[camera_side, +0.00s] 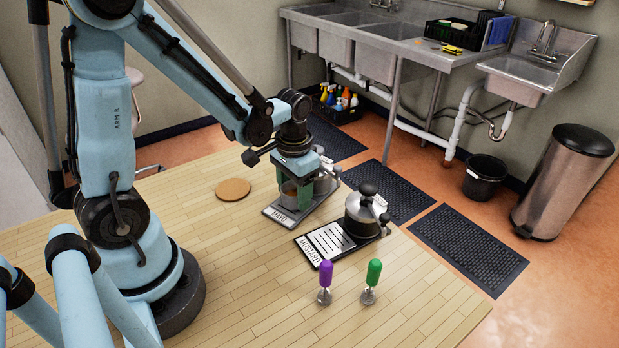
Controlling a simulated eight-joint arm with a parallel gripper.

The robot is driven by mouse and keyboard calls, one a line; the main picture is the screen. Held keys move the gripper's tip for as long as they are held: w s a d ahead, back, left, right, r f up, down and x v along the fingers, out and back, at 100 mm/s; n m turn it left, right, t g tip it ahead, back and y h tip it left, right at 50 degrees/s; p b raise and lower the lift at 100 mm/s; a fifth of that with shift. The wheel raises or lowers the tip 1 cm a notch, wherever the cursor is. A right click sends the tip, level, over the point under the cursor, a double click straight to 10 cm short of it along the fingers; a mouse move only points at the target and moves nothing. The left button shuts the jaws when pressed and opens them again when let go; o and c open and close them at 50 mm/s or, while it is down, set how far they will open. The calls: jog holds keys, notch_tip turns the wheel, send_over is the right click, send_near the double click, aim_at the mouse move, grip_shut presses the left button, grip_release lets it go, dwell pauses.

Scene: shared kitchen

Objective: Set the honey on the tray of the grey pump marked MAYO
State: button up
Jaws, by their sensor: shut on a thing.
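My gripper (296,192) points down with its green fingers shut on the honey (290,189), a small container of which only a brownish part shows between the fingers. The fingers hide the rest of it. The grey pump marked MAYO (324,182) stands just behind my gripper, partly covered by it. Its tray (275,214) reaches out toward the front left, with the label at its front edge. The honey is at the tray in this view; I cannot tell whether its base touches the tray.
A second pump (362,212), with a tray marked MUSTARD (322,243), stands to the right. A purple-handled tool (325,280) and a green-handled tool (372,280) stand in front. A round cork mat (233,189) lies left. The wooden table's front middle (250,290) is clear.

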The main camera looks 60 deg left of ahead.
jog(key=shift+f, duration=0.15)
jog(key=o, duration=1.1)
jog(key=shift+o, duration=0.2)
notch_tip(320, 180, up, 12)
jog(key=s+d+m+t, duration=0.1)
jog(key=s+d+t, duration=0.1)
jog(key=d+t, duration=0.4)
jog(key=shift+r+t, duration=0.25)
jog(key=shift+t, duration=0.35)
jog(key=shift+s, duration=0.1)
